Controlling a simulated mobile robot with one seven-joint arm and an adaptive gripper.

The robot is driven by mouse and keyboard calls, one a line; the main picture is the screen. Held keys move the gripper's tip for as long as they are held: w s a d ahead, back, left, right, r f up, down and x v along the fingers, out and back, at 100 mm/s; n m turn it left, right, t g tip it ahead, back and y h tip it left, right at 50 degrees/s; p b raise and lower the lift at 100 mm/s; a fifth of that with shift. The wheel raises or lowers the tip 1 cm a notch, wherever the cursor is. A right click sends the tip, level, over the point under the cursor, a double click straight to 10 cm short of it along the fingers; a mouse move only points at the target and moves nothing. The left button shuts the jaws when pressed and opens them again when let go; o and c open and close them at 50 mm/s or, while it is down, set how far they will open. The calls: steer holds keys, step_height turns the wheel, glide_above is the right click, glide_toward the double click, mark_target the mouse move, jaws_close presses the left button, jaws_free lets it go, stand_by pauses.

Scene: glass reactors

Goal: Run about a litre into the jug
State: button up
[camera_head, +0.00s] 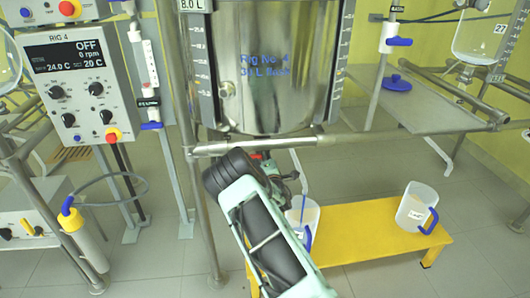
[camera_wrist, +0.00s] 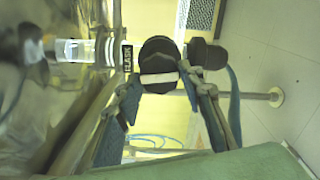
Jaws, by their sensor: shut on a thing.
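The steel reactor vessel (camera_head: 270,70) marked Rig No. 4 hangs at the centre of the head view. My gripper (camera_head: 284,178) is below it, largely hidden by my own arm. In the wrist view, my gripper (camera_wrist: 162,85) has its fingers closed around a dark round knob (camera_wrist: 158,55) with a pale bar across it. A clear glass tube (camera_wrist: 78,50) and a black label lie left of the knob. A jug (camera_head: 302,213) with a blue handle stands on the yellow bench below the vessel, partly hidden by my arm. Its contents cannot be made out.
A second jug (camera_head: 411,204) stands at the right of the yellow bench (camera_head: 360,238). A steel frame rail (camera_head: 350,138) crosses under the vessel. The control box (camera_head: 75,85) at left reads OFF and 0 rpm. A blue lid (camera_head: 397,83) lies on the grey shelf.

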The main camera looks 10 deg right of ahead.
steer(key=shift+d, duration=0.15)
steer(key=o, duration=1.2)
steer(key=shift+c, duration=0.2)
